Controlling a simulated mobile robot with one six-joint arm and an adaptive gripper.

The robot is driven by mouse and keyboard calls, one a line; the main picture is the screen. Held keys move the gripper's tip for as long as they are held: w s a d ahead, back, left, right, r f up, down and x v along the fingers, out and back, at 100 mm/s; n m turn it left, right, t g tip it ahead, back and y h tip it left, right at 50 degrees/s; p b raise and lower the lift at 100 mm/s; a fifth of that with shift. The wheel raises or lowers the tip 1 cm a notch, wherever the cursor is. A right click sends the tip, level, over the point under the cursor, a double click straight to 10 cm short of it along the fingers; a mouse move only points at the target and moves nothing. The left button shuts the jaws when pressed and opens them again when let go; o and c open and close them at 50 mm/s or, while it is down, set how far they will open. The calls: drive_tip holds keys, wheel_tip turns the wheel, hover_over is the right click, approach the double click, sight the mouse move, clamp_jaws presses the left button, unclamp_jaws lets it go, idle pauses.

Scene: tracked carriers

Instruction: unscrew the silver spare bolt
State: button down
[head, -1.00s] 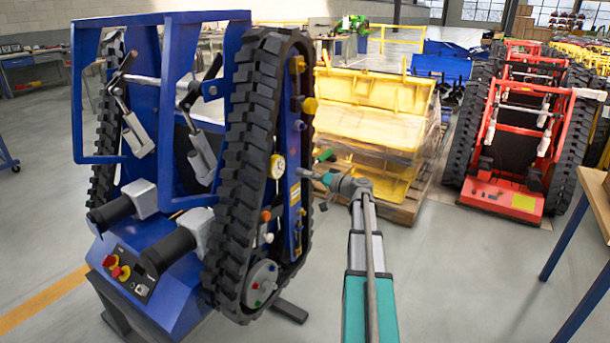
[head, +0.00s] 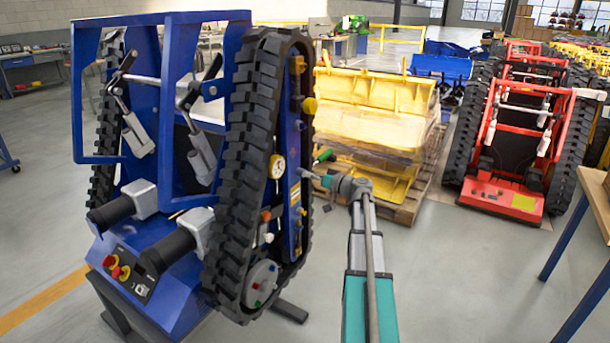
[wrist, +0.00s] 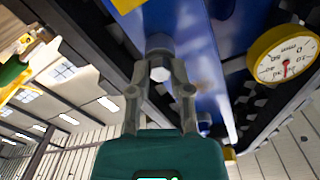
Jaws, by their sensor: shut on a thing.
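The silver spare bolt (wrist: 160,72) shows in the wrist view, its pale hexagonal head between my fingertips, against the blue side frame. My gripper (wrist: 160,88) is shut on it, one finger on each side. In the head view my gripper (head: 305,173) reaches left to the side panel (head: 294,200) of the blue tracked carrier, inside the right track loop. There the bolt itself is too small and covered to make out.
A yellow-rimmed dial gauge (wrist: 283,54) sits close to the right of my gripper. The black track (head: 236,170) surrounds the panel. Coloured knobs, such as a yellow one (head: 309,105), stick out nearby. Stacked yellow parts (head: 370,120) stand behind; a workbench (head: 597,190) is at right.

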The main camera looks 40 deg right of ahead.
drive_tip(key=shift+n, duration=0.3)
drive_tip(key=n, duration=0.9)
idle(0.4)
drive_tip(key=shift+n, duration=4.9)
drive_tip(key=shift+s+d, duration=0.1)
drive_tip(key=shift+s, duration=0.2)
